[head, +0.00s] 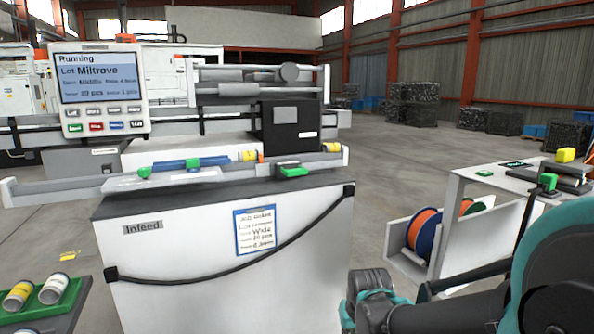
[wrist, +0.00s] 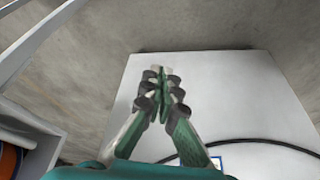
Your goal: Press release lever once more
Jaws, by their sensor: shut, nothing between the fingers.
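My gripper (wrist: 160,72) shows in the wrist view with its fingertips together and nothing between them. It is over the white infeed cabinet (wrist: 215,85), apart from it as far as I can see. In the head view, the same cabinet (head: 200,285) stands in the middle, and my arm comes in from the lower right. No part is labelled as the release lever. A green piece on a dark base (head: 293,171) sits on the cabinet's right top, and a green-topped black post (head: 548,183) stands on the right bench. I cannot tell which is the lever.
A control panel (head: 99,90) reads "Running, Lot Miltrove". A black cable (head: 290,240) droops across the cabinet front beside a job ticket (head: 255,230). A green tray (head: 35,300) holds rollers at lower left. Coloured spools (head: 425,230) sit right. Floor between cabinet and bench is open.

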